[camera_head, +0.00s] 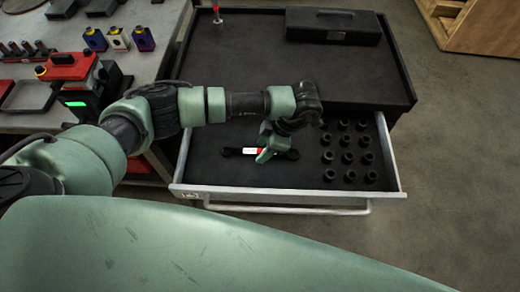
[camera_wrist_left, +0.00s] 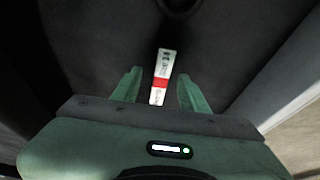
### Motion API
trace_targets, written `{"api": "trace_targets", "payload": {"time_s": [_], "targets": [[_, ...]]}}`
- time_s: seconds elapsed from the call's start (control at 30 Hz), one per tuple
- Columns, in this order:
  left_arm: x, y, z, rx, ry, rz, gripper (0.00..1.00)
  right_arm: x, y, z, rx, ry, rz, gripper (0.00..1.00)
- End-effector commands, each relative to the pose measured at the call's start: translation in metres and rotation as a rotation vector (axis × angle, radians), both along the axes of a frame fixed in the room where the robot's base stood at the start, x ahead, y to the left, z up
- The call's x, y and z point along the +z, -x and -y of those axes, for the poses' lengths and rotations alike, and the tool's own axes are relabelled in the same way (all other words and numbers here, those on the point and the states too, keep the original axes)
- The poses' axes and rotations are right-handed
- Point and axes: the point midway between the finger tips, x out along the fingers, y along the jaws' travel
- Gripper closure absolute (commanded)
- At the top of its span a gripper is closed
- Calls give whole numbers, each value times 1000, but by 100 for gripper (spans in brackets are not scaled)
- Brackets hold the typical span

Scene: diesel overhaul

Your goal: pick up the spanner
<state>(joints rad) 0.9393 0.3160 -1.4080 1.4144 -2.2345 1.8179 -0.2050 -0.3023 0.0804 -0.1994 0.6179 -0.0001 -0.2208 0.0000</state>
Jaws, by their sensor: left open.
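The spanner (camera_head: 232,152) lies in the open drawer (camera_head: 205,170), running left to right. It is black with a white and red label in its middle. My left gripper (camera_head: 266,156) is over the spanner's middle, pointing down, and hides part of it. In the left wrist view the gripper (camera_wrist_left: 158,90) is open, with one green finger on each side of the spanner's label (camera_wrist_left: 161,72). The dark ends of the spanner barely show there against the dark drawer floor. I cannot tell whether the fingers touch the spanner. My right gripper is not in view.
Several black sockets (camera_head: 347,157) stand in rows at the drawer's right side. A black case (camera_head: 333,26) sits on the cabinet top (camera_head: 260,60) behind. A workbench with parts (camera_head: 118,39) is at the left. The floor at the right is clear.

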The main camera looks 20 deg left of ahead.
Motion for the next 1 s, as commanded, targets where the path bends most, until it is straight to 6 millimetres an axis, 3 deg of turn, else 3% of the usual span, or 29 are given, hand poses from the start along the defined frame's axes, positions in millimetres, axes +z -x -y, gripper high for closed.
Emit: {"api": "trace_targets", "payload": {"time_s": [0.07,0.23,1.0], "targets": [[0,0,0,0,0,0,56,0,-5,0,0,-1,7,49],[0,0,0,0,0,0,100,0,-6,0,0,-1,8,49],[0,0,1,0,1,-1,100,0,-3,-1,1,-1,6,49]]}}
